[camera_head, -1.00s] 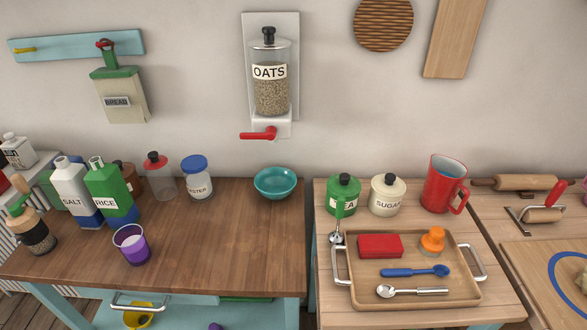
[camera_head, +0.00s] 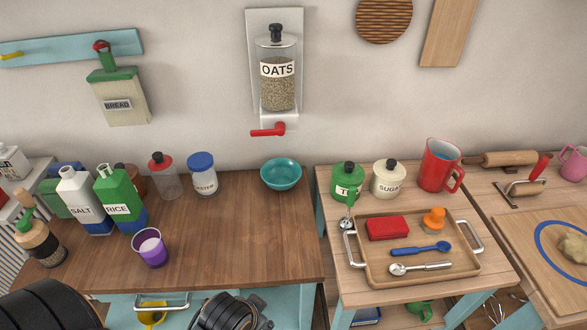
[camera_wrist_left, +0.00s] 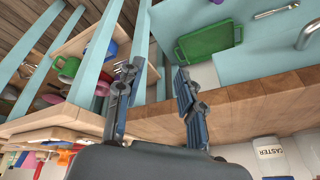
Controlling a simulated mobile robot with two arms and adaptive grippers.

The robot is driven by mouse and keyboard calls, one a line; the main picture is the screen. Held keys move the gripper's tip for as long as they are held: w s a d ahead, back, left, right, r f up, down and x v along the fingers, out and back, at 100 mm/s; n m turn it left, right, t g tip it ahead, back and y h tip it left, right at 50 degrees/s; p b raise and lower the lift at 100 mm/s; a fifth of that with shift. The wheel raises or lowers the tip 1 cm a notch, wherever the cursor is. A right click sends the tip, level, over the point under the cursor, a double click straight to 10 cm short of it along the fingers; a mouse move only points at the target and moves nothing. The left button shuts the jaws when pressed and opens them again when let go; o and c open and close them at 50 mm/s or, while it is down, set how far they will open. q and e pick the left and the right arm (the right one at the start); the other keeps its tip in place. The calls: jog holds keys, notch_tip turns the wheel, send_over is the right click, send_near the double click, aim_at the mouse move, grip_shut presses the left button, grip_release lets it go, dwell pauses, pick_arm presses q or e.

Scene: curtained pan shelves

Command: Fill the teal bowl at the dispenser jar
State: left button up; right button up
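The teal bowl (camera_head: 281,175) stands upright on the brown wooden counter near its back right corner. Its visible inside is plain teal. The dispenser jar (camera_head: 278,87), labelled OATS and filled with grains, hangs on the wall above the bowl in the picture. A red lever (camera_head: 268,132) sticks out left at its base. Whether the bowl is straight under the outlet I cannot tell. My left gripper (camera_wrist_left: 155,82) is open and empty in the wrist view, by the counter's edge. Dark parts of my arm show at the bottom of the head view. My right gripper is not in view.
On the counter's left are salt and rice cartons (camera_head: 120,200), jars and a purple cup (camera_head: 150,247). A wooden tray (camera_head: 455,272) with spoons, a green tea jar (camera_head: 346,182) and a red jug (camera_head: 438,165) occupy the right table. The counter's middle is clear.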

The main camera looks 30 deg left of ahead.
pick_arm(q)
jog(key=w+a+r+t, duration=0.1)
jog(key=w, duration=0.2)
jog(key=w+a+r+m+t+y, duration=0.1)
jog(key=w+a+r, duration=0.1)
jog(key=w, duration=0.1)
jog(key=w+a+r+t+y, duration=0.1)
jog(key=w+r, duration=0.1)
jog(key=w, duration=0.1)
jog(key=shift+a+r+m, duration=0.1)
jog(key=shift+a+m, duration=0.1)
jog(key=shift+m, duration=0.2)
jog(key=w+a+r+m+t+y, duration=0.3)
jog(key=w+r, duration=0.4)
jog(key=r, duration=0.3)
jog(key=w+a+r+m+t+y, duration=0.3)
jog(key=w+r, duration=0.4)
jog(key=r, duration=0.3)
jog(key=shift+a+r+m+t+y+p, duration=0.3)
jog(key=shift+a+r+m+t+y, duration=0.1)
jog(key=shift+m+t, duration=0.5)
